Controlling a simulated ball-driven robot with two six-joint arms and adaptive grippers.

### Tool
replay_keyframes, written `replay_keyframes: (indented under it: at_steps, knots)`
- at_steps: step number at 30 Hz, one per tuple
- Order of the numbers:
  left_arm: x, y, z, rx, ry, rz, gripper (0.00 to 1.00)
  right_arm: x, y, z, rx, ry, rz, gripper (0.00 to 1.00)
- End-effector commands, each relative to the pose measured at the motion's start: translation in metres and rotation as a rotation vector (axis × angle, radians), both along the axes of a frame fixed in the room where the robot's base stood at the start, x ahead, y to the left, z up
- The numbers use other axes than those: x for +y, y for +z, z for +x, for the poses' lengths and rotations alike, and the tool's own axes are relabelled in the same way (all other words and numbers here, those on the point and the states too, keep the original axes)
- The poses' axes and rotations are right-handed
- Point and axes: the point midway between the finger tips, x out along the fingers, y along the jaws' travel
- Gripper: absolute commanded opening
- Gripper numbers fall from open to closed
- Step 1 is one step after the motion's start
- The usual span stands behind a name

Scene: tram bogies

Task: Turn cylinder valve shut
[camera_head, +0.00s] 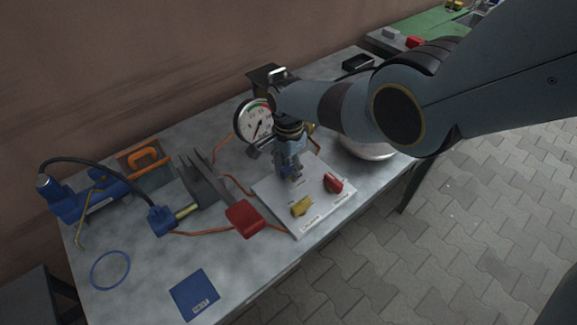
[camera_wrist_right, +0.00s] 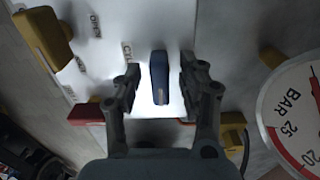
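The white valve panel (camera_head: 318,213) lies on the grey table. My right gripper (camera_head: 291,172) points down over its upper left part and hides a handle there. In the right wrist view a blue handle (camera_wrist_right: 159,72) stands on the white panel, beside printed letters that begin "CYL", partly covered. My right gripper also shows there (camera_wrist_right: 160,82), open, with one finger on each side of the blue handle and a visible gap on both sides. Whether the handle's base has turned cannot be read. My left gripper is not in view.
On the panel are a yellow handle (camera_head: 301,206) and a red handle (camera_head: 333,183). A round pressure gauge (camera_head: 254,121) stands behind. A red block (camera_head: 244,218) and copper-coloured tubing lie left of the panel. A blue booklet (camera_head: 194,295) lies at the front.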

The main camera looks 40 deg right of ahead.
Motion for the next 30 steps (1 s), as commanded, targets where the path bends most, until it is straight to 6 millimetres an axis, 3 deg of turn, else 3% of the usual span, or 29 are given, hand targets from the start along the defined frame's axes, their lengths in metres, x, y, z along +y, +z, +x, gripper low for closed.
replay_keyframes:
  at_steps: [8,13,30]
  knots:
    - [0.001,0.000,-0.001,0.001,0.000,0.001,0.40,0.000,0.003,0.001,-0.002,0.001,0.000,0.40]
    - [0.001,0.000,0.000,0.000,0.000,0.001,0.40,-0.001,0.015,0.001,-0.003,0.001,-0.001,0.40]
    - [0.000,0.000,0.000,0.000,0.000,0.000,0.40,0.000,0.111,0.000,-0.001,0.001,0.000,0.40]
